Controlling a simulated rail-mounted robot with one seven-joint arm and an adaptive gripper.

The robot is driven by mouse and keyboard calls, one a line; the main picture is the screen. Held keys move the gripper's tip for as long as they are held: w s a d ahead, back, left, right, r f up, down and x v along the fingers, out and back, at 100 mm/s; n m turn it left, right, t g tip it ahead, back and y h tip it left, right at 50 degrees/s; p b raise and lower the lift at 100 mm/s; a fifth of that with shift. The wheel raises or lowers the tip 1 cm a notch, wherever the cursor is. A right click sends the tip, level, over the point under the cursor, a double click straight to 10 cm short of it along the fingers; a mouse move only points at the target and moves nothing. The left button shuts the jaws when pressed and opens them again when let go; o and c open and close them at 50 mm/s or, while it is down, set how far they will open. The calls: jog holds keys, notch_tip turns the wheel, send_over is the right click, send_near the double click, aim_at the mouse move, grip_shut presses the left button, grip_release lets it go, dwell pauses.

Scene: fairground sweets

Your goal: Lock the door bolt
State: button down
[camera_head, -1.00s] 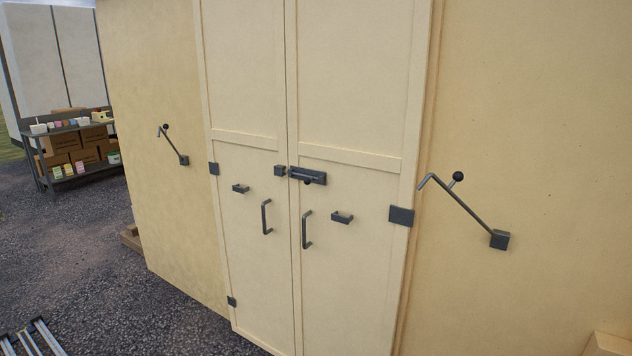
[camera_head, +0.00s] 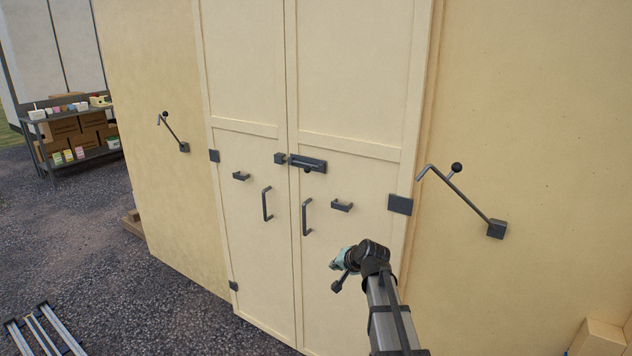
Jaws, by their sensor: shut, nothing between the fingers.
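The door bolt (camera_head: 308,163) is a dark metal slide with a small knob on its lower side, mounted on the right door leaf (camera_head: 345,260). Its keeper (camera_head: 280,158) is a dark block on the left door leaf (camera_head: 245,230). Bolt and keeper sit close together across the seam, and I cannot tell whether the rod is inside the keeper. The two leaves look closed. My gripper (camera_head: 337,286) is shut and empty, in front of the right leaf, below and to the right of the bolt. It is small and partly hidden by the wrist.
Two upright handles (camera_head: 267,204) (camera_head: 307,217) flank the seam, with brackets (camera_head: 241,176) (camera_head: 342,206) beside them. Bent bars stand out from the walls on the left (camera_head: 172,132) and right (camera_head: 460,200). A goods shelf (camera_head: 75,120) stands far left. Gravel (camera_head: 130,260) lies open at left.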

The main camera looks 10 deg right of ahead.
jog(key=w+d+r+m+t, duration=0.1)
jog(key=w+r+m+t, duration=0.2)
jog(key=r, duration=1)
jog(key=w+d+r+m+t, duration=0.2)
jog(key=w+r, duration=0.4)
jog(key=r, duration=0.7)
jog(key=shift+w+m+t, duration=0.2)
jog(key=shift+m+t, duration=0.7)
jog(key=shift+m, duration=0.1)
jog(key=shift+w+r, duration=0.1)
jog(key=p, duration=0.4)
send_near(311, 168)
jog(key=w+d, duration=0.2)
jog(key=w, duration=0.2)
jog(key=shift+w+a, duration=0.15)
jog(key=shift+a, duration=0.3)
jog(key=shift+w+a, duration=0.2)
jog(key=shift+a, duration=0.3)
jog(key=shift+w+a+f+p, duration=0.35)
jog(key=shift+a+p, duration=0.1)
jog(key=shift+a, duration=0.15)
